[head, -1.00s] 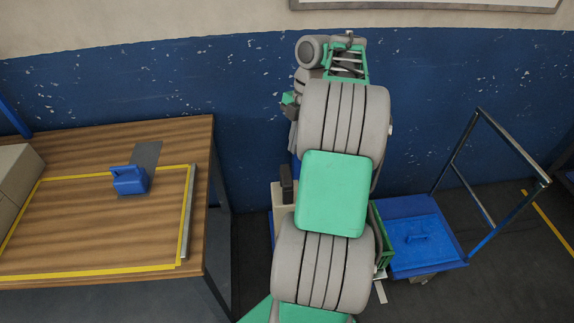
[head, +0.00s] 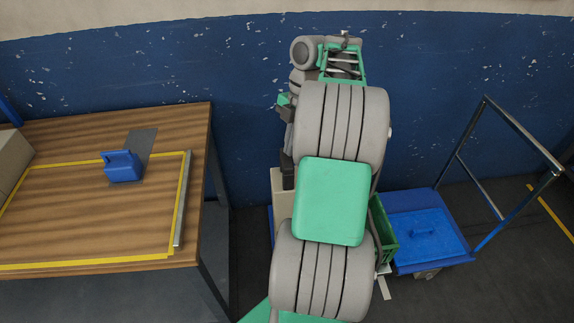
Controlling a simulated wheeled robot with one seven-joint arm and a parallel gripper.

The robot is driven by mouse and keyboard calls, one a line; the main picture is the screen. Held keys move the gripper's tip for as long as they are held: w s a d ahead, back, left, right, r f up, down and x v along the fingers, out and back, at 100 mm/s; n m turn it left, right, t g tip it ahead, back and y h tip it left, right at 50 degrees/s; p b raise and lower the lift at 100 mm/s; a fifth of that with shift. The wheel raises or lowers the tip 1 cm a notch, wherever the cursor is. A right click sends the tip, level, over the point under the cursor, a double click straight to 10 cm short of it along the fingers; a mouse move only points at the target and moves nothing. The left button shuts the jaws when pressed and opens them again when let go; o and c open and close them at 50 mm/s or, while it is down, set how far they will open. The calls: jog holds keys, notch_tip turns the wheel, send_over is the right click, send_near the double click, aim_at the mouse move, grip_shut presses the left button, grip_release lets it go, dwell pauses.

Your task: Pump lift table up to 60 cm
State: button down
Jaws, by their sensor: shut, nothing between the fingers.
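The lift table (head: 455,260) stands low on the floor at the right, partly hidden by my arm and a green crate. It has a blue deck and a push frame of bars (head: 523,140) on its right side. No pump pedal or lever can be made out. My arm's large grey and green links fill the middle of the view. The fingers of my gripper cannot be made out; the arm's links hide that area.
A wooden workbench (head: 80,225) with a yellow-taped area stands at the left, with a blue handled block (head: 122,167) and a grey plate on it. A green crate (head: 384,232) sits between my arm and the lift table. The blue wall (head: 240,60) closes the back.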

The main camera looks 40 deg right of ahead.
aim_at(290, 158)
jog(key=shift+f, duration=0.1)
jog(key=b+x, duration=0.2)
jog(key=d+b+x, duration=0.1)
jog(key=b+x, duration=0.1)
jog(key=shift+f+b, duration=0.35)
jog(key=shift+f, duration=0.15)
jog(key=shift+r, duration=0.15)
jog(key=d+p, duration=0.1)
jog(key=d+r+p, duration=0.1)
jog(key=d, duration=0.1)
jog(key=shift+r+p, duration=0.15)
jog(key=shift+p, duration=0.2)
jog(key=shift+d, duration=0.1)
jog(key=p+v, duration=0.6)
jog(key=v, duration=0.1)
jog(key=shift+r, duration=0.25)
